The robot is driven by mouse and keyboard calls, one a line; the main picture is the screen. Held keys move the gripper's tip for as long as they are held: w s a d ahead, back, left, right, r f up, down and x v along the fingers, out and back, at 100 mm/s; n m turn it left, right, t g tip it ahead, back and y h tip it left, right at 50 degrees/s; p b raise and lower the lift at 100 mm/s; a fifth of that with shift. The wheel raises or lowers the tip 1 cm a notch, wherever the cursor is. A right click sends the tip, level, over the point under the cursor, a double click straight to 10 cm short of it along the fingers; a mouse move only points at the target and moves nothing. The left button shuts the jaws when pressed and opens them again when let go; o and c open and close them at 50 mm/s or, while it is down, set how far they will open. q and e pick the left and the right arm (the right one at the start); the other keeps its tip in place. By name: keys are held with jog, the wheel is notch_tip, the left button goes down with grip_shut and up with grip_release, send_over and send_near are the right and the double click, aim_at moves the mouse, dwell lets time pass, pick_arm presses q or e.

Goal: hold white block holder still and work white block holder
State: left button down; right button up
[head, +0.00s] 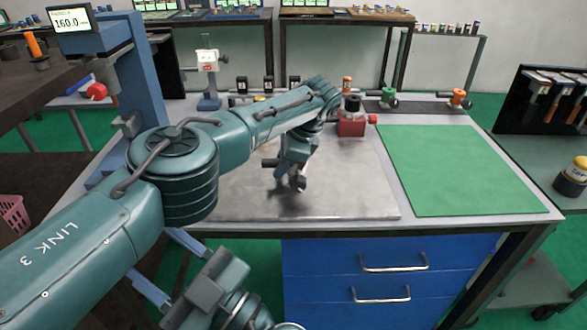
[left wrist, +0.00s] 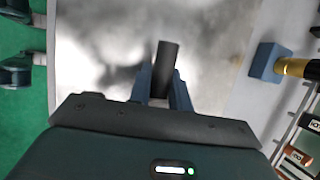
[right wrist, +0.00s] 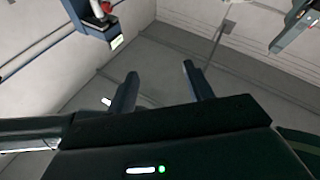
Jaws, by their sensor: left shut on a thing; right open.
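A white block with a small red part (head: 207,60) sits on a blue post at the back left of the bench; I cannot tell for sure that it is the white block holder. My left gripper (head: 298,182) is low over the grey metal plate (head: 350,195), well in front of that stand. In the left wrist view its fingers (left wrist: 163,82) are shut on a dark cylinder (left wrist: 168,55), which points away from the palm. My right gripper shows in the right wrist view (right wrist: 157,82) with fingers apart and nothing between them, facing the wall.
A red block fixture (head: 350,122) stands at the plate's back edge. A green mat (head: 455,170) lies clear on the right. Small fittings line the bench's back. A blue post with a display (head: 75,20) rises at the left. Blue drawers (head: 375,280) are below.

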jog(key=n+t+h, duration=0.7)
jog(key=n+h, duration=1.2)
jog(key=h, duration=0.2)
send_near(298, 187)
jog(key=w, duration=1)
jog(key=shift+w+d+f, duration=0.2)
jog(key=shift+d, duration=0.15)
